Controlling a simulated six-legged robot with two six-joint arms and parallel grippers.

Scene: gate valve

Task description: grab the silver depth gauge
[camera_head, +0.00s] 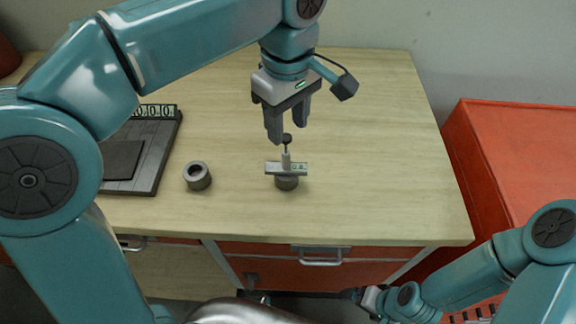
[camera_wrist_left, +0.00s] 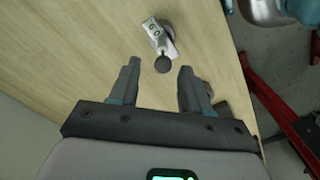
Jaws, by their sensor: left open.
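The silver depth gauge (camera_head: 298,169) stands upright on a dark grey round block (camera_head: 287,184) near the table's front edge. It has a flat crossbar with a small display and a thin stem topped by a dark knob. The gauge also shows in the left wrist view (camera_wrist_left: 155,30), with its knob toward the gap between my fingers. My left gripper (camera_head: 288,130) is open, pointing down, just above and behind the gauge, with nothing held. My right gripper (camera_head: 362,296) is low in front of the table; its jaws are too small to read.
A grey hollow ring (camera_head: 197,177) stands left of the gauge. A dark device with a number display (camera_head: 158,111) lies farther left, partly behind my left arm. A red cabinet (camera_head: 520,150) stands at the right. The wooden table (camera_head: 380,130) is clear right of the gauge.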

